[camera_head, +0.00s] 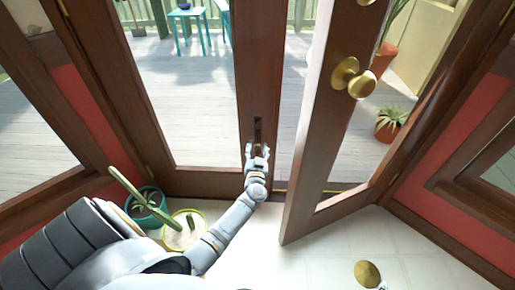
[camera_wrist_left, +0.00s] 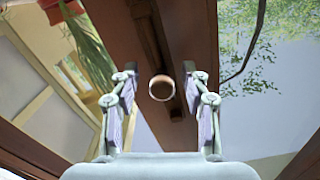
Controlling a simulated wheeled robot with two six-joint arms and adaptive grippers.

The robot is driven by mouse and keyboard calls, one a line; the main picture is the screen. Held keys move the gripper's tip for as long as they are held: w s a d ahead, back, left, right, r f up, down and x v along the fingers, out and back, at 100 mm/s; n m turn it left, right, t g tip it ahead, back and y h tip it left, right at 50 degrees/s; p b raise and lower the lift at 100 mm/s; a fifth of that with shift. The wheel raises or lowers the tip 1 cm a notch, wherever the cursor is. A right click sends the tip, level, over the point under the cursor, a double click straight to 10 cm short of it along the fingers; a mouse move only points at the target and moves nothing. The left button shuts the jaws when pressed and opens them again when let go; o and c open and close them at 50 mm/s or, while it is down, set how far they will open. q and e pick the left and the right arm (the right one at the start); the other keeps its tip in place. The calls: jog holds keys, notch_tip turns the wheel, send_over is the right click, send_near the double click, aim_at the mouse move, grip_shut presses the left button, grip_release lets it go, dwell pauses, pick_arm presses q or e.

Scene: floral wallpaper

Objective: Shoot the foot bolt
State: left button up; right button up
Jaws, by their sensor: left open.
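The foot bolt (camera_head: 258,130) is a dark vertical fitting low on the brown edge of the left door leaf (camera_head: 258,60). In the left wrist view its round, ring-like knob (camera_wrist_left: 161,88) lies between my spread fingers, with visible gaps on both sides. My left gripper (camera_head: 257,150) is open at the lower end of the bolt and hides part of it in the head view. Whether the fingers touch the knob cannot be told. My right gripper cannot be made out.
The right door leaf (camera_head: 310,130), with a brass knob (camera_head: 354,78), stands ajar to the right of my left arm. Two potted cacti (camera_head: 147,208) (camera_head: 183,229) stand beside that arm. A brass round object (camera_head: 367,273) is at the lower right. Pale floor lies between.

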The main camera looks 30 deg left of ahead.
pick_arm(q)
jog(key=v, duration=1.2)
